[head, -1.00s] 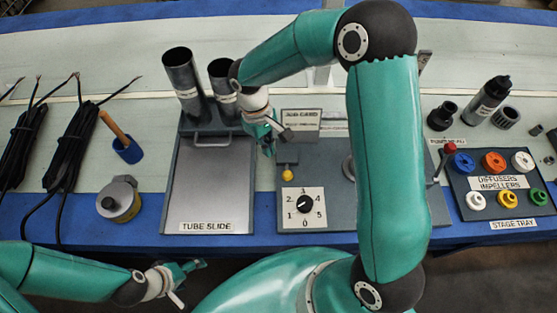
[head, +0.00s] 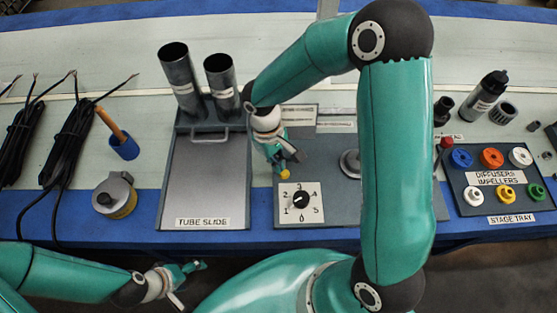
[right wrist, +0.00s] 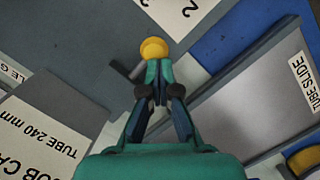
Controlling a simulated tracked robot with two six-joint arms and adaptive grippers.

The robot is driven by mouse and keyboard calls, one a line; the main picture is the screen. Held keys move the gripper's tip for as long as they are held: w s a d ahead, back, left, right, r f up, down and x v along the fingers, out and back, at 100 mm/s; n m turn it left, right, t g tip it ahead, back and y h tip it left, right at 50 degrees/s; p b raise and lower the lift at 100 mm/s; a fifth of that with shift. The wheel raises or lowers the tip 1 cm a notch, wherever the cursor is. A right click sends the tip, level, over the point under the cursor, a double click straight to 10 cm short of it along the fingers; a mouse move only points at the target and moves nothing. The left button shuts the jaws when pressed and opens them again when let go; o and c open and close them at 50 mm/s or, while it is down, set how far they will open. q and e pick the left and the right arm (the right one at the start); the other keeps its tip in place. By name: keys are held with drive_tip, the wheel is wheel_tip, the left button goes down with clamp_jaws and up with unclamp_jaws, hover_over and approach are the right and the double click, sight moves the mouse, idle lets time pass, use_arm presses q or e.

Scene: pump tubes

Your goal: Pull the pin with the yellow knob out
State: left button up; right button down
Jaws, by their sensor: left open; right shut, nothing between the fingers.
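The yellow knob (head: 284,174) of the pin shows on the grey panel just above the white dial plate. It also shows in the right wrist view (right wrist: 153,49), directly beyond my fingertips. My right gripper (head: 279,162) reaches down from above, close to the knob. In the right wrist view its fingers (right wrist: 158,75) are together with nothing seen between them; I cannot tell if they touch the knob. The pin's shaft is mostly hidden by the fingers. My left gripper (head: 187,272) is open and empty at the lower left, in front of the table.
The numbered dial (head: 301,203) sits just below the knob. The tube slide (head: 205,185) with two dark tubes stands to the left. The job card (right wrist: 45,130) lies beside the gripper. The stage tray (head: 497,180) with coloured rings is at the right.

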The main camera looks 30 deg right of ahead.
drive_tip(key=shift+s, duration=0.3)
drive_tip(key=shift+w+f, duration=0.1)
drive_tip(key=shift+w, duration=0.15)
drive_tip(key=shift+a, duration=0.1)
drive_tip(key=shift+w+r+p, duration=0.35)
drive_tip(key=w, duration=0.1)
drive_tip(key=w+r+p, duration=0.1)
drive_tip(key=w+r, duration=0.1)
drive_tip(key=shift+w+a+r, duration=0.25)
drive_tip(key=shift+w+a, duration=0.1)
drive_tip(key=shift+a, duration=0.05)
use_arm(q)
drive_tip(key=shift+w+a+r+p, duration=0.1)
drive_tip(key=shift+w+r+p, duration=0.15)
drive_tip(key=shift+r, duration=0.35)
drive_tip(key=shift+w+a+r+p, duration=0.1)
drive_tip(key=shift+r+p, duration=0.1)
drive_tip(key=shift+r, duration=0.35)
use_arm(e)
drive_tip(key=v, duration=0.8)
drive_tip(key=shift+s+r, duration=0.2)
drive_tip(key=shift+s, duration=0.1)
